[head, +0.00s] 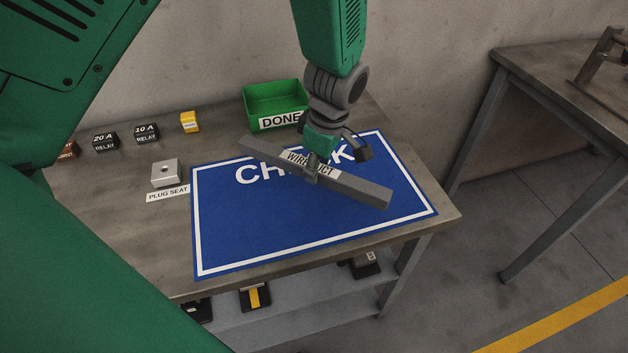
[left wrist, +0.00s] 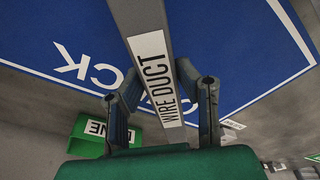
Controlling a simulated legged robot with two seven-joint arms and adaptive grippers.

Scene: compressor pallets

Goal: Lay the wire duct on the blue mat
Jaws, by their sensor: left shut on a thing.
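The wire duct (head: 360,190) is a long grey bar with a white label. My left gripper (head: 314,172) is shut on it near its middle, from above. The blue mat (head: 240,235) with a white border and lettering lies on the bench under the duct. The duct slants across the mat's back right part, and its left end reaches past the mat's back edge in the picture. I cannot tell whether it touches the mat. In the left wrist view the duct (left wrist: 147,14) runs between both fingers (left wrist: 163,95), over the mat (left wrist: 225,45). My right gripper is not in view.
A green DONE bin (head: 262,97) stands behind the mat. A plug seat (head: 165,172), a yellow block (head: 190,122) and relays (head: 146,134) are at the left. The mat's front is clear. Another table (head: 540,65) stands at the right.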

